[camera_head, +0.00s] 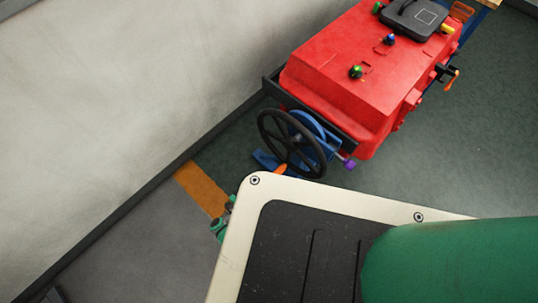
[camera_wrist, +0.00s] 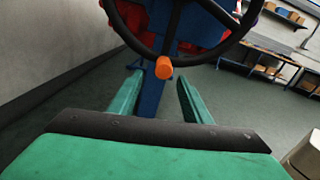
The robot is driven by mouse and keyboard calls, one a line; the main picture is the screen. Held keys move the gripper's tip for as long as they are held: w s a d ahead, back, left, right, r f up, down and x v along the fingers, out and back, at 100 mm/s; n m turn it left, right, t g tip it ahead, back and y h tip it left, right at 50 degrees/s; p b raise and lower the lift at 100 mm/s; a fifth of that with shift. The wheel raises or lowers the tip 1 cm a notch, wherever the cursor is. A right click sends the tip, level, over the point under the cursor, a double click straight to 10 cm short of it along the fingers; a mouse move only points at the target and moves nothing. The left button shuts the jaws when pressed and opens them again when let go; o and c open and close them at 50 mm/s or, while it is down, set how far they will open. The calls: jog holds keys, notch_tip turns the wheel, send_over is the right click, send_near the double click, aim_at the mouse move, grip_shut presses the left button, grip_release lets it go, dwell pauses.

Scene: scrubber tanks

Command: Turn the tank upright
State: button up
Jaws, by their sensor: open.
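The red tank (camera_head: 335,65) sits at the upper middle of the head view, on a dark frame near the wall. The picture is tilted, and I cannot tell how far the tank leans. A black handwheel (camera_head: 262,128) is mounted at its near end on a blue support (camera_head: 308,127). It also crosses the top of the wrist view (camera_wrist: 131,41). An orange knob (camera_wrist: 164,68) is on the lowest part of the wheel's rim. My gripper (camera_wrist: 159,78) is open; its green fingers point toward the knob, which appears between them, apart from both. In the head view my body partly hides the gripper.
The pale wall (camera_head: 110,90) runs along the left. A purple knob (camera_head: 349,164) and an orange-handled valve (camera_head: 449,79) stick out from the tank assembly. A blue-legged table (camera_wrist: 262,65) stands at right in the wrist view. Green floor (camera_head: 440,165) right of the tank is clear.

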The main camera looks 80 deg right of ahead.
jog(key=shift+v, duration=0.85)
jog(key=w+a+r+n+t+y, duration=0.1)
jog(key=w+a+r+n+t, duration=0.1)
jog(key=a+r+n+t, duration=0.55)
jog(key=w+a+r+n+t+y, duration=0.15)
jog(key=a+n+t, duration=0.55)
jog(key=n, duration=0.7)
jog(key=w+a+r+n+t+y, duration=0.1)
jog(key=w+a+r+n+t, duration=0.3)
jog(key=n+t, duration=0.55)
jog(key=s+a+r+n+y, duration=0.4)
jog(key=a+r+n+y, duration=0.2)
jog(key=a+r+n, duration=0.4)
jog(key=s+a+r+n+y, duration=0.4)
jog(key=a+r+n, duration=0.6)
jog(key=n, duration=0.7)
notch_tip(320, 180, up, 3)
jog(key=shift+f+y, duration=0.1)
jog(key=shift+y, duration=1.05)
